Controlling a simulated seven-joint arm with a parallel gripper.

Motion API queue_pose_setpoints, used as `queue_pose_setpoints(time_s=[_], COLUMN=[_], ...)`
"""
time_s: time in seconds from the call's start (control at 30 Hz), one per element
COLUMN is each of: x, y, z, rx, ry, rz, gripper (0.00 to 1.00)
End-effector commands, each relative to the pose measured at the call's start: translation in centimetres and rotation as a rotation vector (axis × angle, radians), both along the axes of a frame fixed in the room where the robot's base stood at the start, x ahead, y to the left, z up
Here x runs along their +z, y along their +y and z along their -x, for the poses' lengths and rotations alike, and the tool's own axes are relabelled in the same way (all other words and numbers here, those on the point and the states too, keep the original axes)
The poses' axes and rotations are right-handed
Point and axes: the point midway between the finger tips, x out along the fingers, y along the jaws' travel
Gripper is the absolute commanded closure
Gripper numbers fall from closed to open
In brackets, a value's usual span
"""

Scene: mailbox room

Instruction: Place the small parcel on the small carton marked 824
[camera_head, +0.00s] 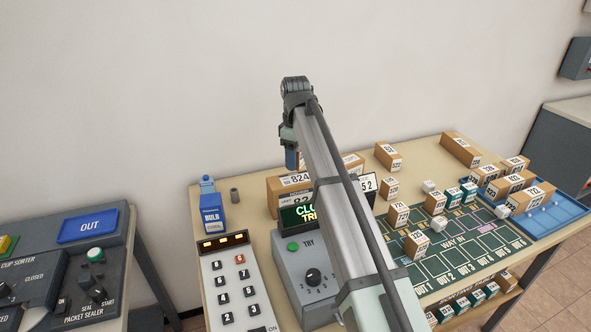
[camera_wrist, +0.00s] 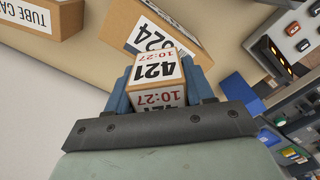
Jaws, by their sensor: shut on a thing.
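My gripper (camera_head: 292,162) is shut on a small parcel (camera_wrist: 158,72) marked 421 and 10:27. The parcel sits between the blue fingers in the wrist view; in the head view the gripper and arm mostly hide it. A brown carton (camera_wrist: 190,22) lies just beyond the parcel in the wrist view, its label partly covered and ending in 24. In the head view a label reading 824 (camera_head: 298,179) shows on a carton right below my gripper. I cannot tell whether the parcel touches the carton.
A keypad (camera_head: 240,290), a blue bulb box (camera_head: 212,216) and a grey dial unit (camera_head: 291,270) stand in front and left. Several small parcels stand on the green sorting board (camera_head: 455,262) at the right, beside a blue tray (camera_head: 553,220). My arm hides the table's middle.

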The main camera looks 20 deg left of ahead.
Motion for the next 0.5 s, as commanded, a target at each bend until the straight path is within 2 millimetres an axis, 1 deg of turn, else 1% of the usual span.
queue_pose_setpoints(time_s=[0.17, 0.4, 0.5], x=[-1.1, -3.9, -4.3], y=[0.0, -0.1, 0.0], z=[0.0, 0.0, 0.0], rx=[0.000, 0.000, 0.000], ry=[0.000, 0.001, -0.001], rz=[0.000, 0.000, -0.001], gripper=[0.81, 0.81, 0.81])
